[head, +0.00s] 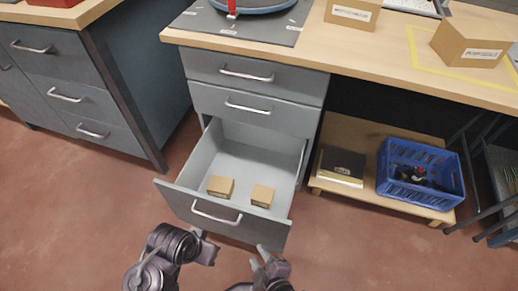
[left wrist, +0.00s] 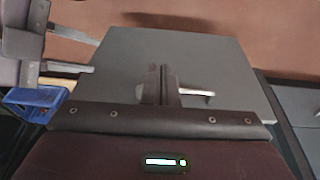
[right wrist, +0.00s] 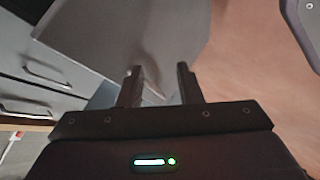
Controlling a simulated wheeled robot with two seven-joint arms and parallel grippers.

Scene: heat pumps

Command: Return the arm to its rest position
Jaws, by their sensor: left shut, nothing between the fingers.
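My left gripper (head: 199,236) is low in the head view, just in front of the open bottom drawer. In the left wrist view its two fingers (left wrist: 162,86) are together with nothing between them, in front of the grey drawer face. My right gripper (head: 259,256) is to its right, also in front of the drawer. In the right wrist view its fingers (right wrist: 159,85) stand apart and empty. The drawer (head: 175,205) is pulled out. Two small cardboard boxes, one at left (head: 221,186) and one at right (head: 262,196), lie inside near its front.
The workbench (head: 390,62) above carries cardboard boxes, one of them (head: 466,44) at the right. A low wooden shelf (head: 335,188) to the right holds a blue crate (head: 421,190) and a dark box (head: 342,165). Another drawer cabinet (head: 75,95) stands left. Red floor is open around the drawer.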

